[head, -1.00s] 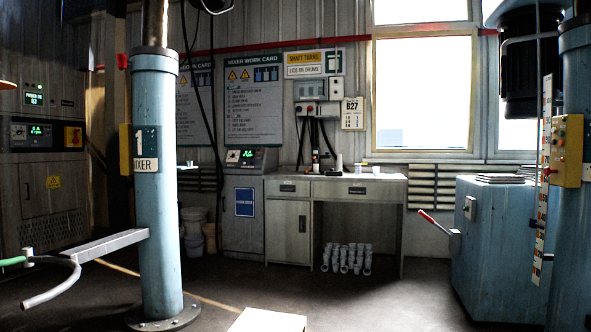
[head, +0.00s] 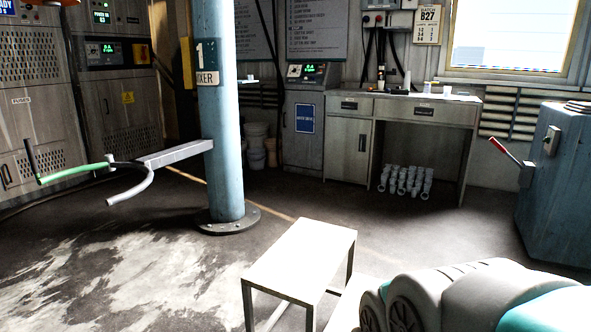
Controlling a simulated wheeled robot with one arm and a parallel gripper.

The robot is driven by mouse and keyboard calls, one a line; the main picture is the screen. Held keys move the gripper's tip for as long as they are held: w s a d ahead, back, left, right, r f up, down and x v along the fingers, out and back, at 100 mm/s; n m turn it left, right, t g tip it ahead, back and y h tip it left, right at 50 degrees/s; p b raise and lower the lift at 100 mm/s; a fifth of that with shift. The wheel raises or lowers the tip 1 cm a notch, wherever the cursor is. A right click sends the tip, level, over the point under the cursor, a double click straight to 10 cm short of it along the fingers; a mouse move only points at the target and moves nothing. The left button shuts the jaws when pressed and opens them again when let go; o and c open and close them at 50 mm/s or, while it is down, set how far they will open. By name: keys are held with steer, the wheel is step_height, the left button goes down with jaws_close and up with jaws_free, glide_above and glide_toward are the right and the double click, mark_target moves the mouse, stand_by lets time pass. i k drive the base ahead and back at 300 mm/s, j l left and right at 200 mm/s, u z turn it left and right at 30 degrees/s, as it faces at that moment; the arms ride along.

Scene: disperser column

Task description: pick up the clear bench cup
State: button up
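The grey bench (head: 462,110) stands against the back wall, with drawers and an open space below. Several small items stand on its top, among them a small pale cup-like item (head: 427,87) and another pale item (head: 447,90) to its right. They are too small to tell which, if any, is the clear bench cup. My gripper is not in view; only white and teal parts of my arm show at the lower right, far from the bench.
A low white table (head: 303,258) stands in the near foreground. A blue machine (head: 553,180) with a red lever stands at right. Open floor (head: 400,225) lies before the bench.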

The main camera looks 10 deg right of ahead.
mark_target(447, 90)
steer(key=i+l, duration=0.2)
steer(key=l, duration=0.2)
steer(key=i+l, duration=0.15)
steer(key=l, duration=0.2)
steer(key=i+l, duration=0.2)
steer(key=l, duration=0.2)
steer(key=i+l+u, duration=0.1)
steer(key=l, duration=0.3)
steer(key=i+l, duration=0.25)
steer(key=l, duration=0.15)
steer(key=i+l, duration=0.2)
steer(key=l, duration=0.2)
steer(key=i+l, duration=0.4)
steer(key=i+l+u, duration=0.1)
steer(key=i+l, duration=0.3)
steer(key=l, duration=0.15)
steer(key=i+l, duration=0.35)
steer(key=l, duration=0.15)
steer(key=i+l+u, duration=0.1)
steer(key=i+l, duration=0.3)
steer(key=l, duration=0.1)
